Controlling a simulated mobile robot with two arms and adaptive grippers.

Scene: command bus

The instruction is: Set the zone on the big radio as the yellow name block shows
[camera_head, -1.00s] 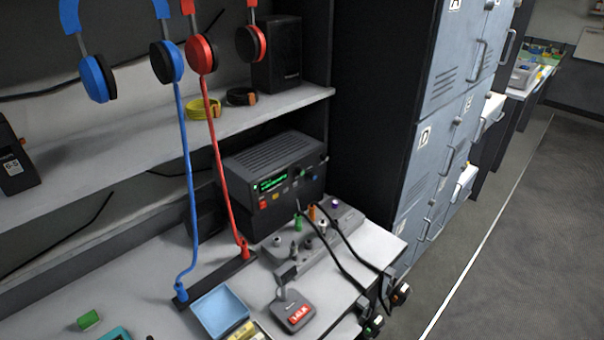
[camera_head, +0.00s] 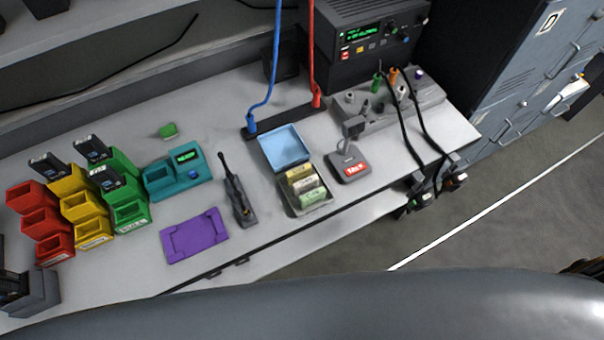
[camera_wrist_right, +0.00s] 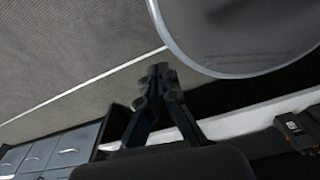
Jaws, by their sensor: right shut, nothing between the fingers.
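The big radio (camera_head: 365,45) stands at the back right of the desk. It is a dark box with a lit green display, small coloured buttons and knobs; its lettering is too small to read. A small open box (camera_head: 322,212) with a raised blue lid (camera_head: 285,148) holds name blocks near the desk's front edge. The yellow name block (camera_head: 298,172) lies at the back of it, its lettering unreadable, with a beige one and a green one (camera_head: 313,198) in front. My right gripper (camera_wrist_right: 158,72) is shut and empty over the floor, away from the desk. My left gripper is not in view.
A talk microphone (camera_head: 351,166) and a grey panel with plugs and black cables (camera_head: 420,105) stand right of the box. A handheld radio (camera_head: 238,198), purple mat (camera_head: 194,236), teal device (camera_head: 178,175) and coloured bins (camera_head: 75,215) are left. Lockers (camera_head: 515,85) stand right.

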